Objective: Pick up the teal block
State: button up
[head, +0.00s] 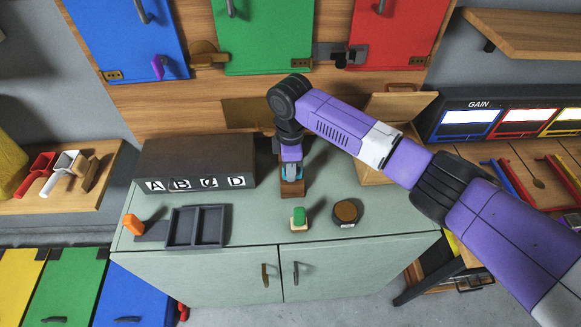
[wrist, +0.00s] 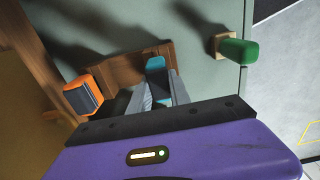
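The teal block (wrist: 156,67) stands at a brown wooden holder (wrist: 122,66) in the wrist view. In the head view a bit of teal (head: 291,171) shows at my gripper's tip, just above the wooden holder (head: 296,189) on the cabinet top. My gripper (head: 291,176) points down there. In the wrist view its grey fingers (wrist: 160,92) lie on both sides of the block's lower part. Whether they press on it cannot be told. My gripper hides part of the block.
A green handle on a wooden base (head: 299,217) and a round brown puck (head: 346,212) stand nearer the front edge. An orange-and-dark object (wrist: 83,95) is close to my gripper. A black A-B-C-D box (head: 195,162) and a dark tray (head: 196,226) stand left.

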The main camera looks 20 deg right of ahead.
grip_shut()
jog(key=shift+r, duration=0.15)
jog(key=shift+r+p, duration=2.65)
jog(key=shift+r, duration=0.25)
